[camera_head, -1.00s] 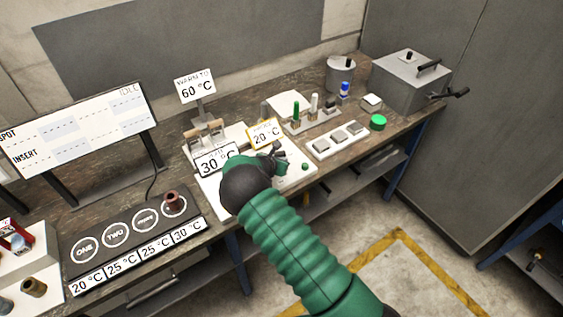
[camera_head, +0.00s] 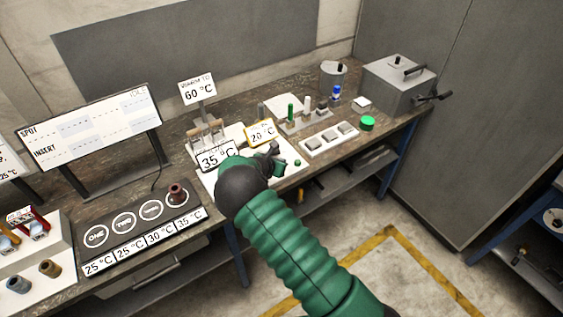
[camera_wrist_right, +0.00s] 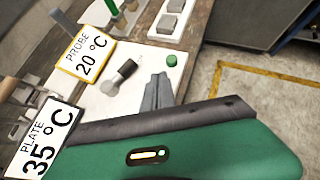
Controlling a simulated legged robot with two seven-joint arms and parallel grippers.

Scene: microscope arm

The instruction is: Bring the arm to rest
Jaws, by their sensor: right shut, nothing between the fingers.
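My right arm, in a green sleeve with a dark wrist, reaches from the lower right over the bench in the head view. Its gripper (camera_head: 271,158) is over the white base plate (camera_head: 290,176), partly hidden by the wrist. In the right wrist view the gripper (camera_wrist_right: 160,82) is shut and empty. A dark knob with a light stem (camera_wrist_right: 119,76) lies left of the fingers, and a green button (camera_wrist_right: 172,60) is just beyond them. The plate sign (camera_head: 216,156) reads 35 °C and the probe sign (camera_head: 261,133) reads 20 °C. My left gripper is not in view.
A black strip with several ringed spots (camera_head: 150,209) holds a brown cup (camera_head: 177,194). An idle screen (camera_head: 92,137) stands behind it. A rack with pens (camera_head: 309,120), a white block tray (camera_head: 328,139) and a grey box (camera_head: 399,83) are to the right. Floor in front is open.

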